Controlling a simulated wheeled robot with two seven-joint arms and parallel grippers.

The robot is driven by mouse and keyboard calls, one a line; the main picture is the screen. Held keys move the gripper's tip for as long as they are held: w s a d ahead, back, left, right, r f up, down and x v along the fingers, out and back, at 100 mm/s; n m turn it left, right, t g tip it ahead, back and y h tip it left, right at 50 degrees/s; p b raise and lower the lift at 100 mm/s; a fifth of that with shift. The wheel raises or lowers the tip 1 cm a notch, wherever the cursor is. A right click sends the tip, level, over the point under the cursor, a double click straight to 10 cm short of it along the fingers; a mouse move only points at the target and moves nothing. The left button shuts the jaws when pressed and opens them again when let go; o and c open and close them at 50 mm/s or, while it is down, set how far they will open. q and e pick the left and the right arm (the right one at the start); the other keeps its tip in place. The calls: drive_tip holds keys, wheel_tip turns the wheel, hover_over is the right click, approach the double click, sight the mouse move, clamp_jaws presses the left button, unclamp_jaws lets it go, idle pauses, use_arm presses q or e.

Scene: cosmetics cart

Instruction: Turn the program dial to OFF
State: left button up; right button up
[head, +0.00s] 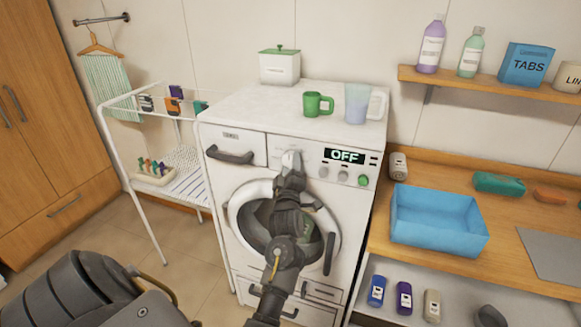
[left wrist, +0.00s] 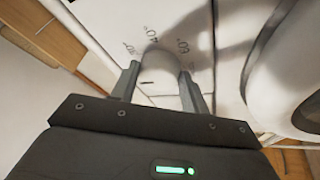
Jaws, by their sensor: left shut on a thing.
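The washing machine (head: 252,106) stands in the middle of the head view. Its display (head: 344,156) reads OFF. My left gripper (head: 292,158) is at the control panel, left of the display, and hides most of the dial there. In the left wrist view, the pale round program dial (left wrist: 158,64) sits between the two fingers of my left gripper (left wrist: 156,82), which is shut on it. Marks including 40° and 60° are printed around the dial, and a short dark line shows on it. My right gripper is not in view.
A green mug (head: 317,104) and a clear jug (head: 357,103) stand on the machine's top, with a white lidded box (head: 279,67) behind. Two small knobs and a green button (head: 363,181) sit under the display. A drying rack (head: 150,205) stands left, a blue basin (head: 438,218) right.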

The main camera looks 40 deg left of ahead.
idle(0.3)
use_arm(q)
drive_tip(key=o, duration=1)
